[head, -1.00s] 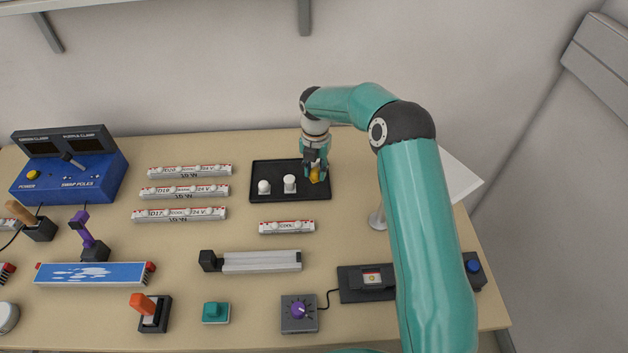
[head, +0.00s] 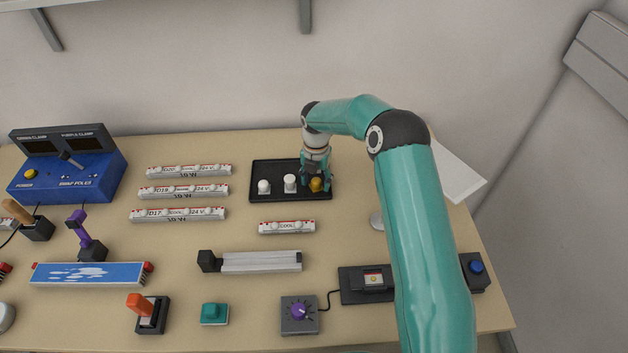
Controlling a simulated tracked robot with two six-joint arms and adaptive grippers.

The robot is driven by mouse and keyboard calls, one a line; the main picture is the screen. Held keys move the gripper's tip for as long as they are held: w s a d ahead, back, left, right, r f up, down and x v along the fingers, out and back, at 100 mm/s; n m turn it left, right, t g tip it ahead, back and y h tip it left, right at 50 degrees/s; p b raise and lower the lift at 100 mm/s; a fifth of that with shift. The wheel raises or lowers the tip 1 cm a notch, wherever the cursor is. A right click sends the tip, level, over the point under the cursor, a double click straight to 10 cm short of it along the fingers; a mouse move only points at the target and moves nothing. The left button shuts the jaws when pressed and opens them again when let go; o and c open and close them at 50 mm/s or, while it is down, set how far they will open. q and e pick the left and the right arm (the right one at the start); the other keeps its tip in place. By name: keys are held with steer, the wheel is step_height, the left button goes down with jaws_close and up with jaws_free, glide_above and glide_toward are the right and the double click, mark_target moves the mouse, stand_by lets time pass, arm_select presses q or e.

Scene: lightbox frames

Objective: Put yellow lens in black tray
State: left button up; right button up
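The black tray (head: 290,166) lies at the back of the bench, in the middle of the head view. The yellow lens (head: 316,185) stands upright in its right part, in a row with two white lenses (head: 290,183). My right gripper (head: 317,182) is just above the tray, pointing down. Its fingers are spread to either side of the yellow lens and look open. Part of the lens is hidden by the gripper. My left gripper is not in view.
White light bars (head: 184,191) lie left of the tray, and a short COOL bar (head: 287,227) lies in front of it. A blue control box (head: 68,170) stands at far left. A white panel on a stand (head: 458,178) is to the right, partly behind my arm.

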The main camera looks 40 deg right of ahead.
mark_target(316, 181)
steer(key=shift+r+p, duration=0.3)
steer(key=shift+r, duration=0.25)
step_height(316, 181, up, 3)
steer(key=shift+f+p, duration=0.1)
steer(key=shift+p, duration=0.55)
step_height(316, 181, up, 8)
steer(key=shift+r, duration=0.2)
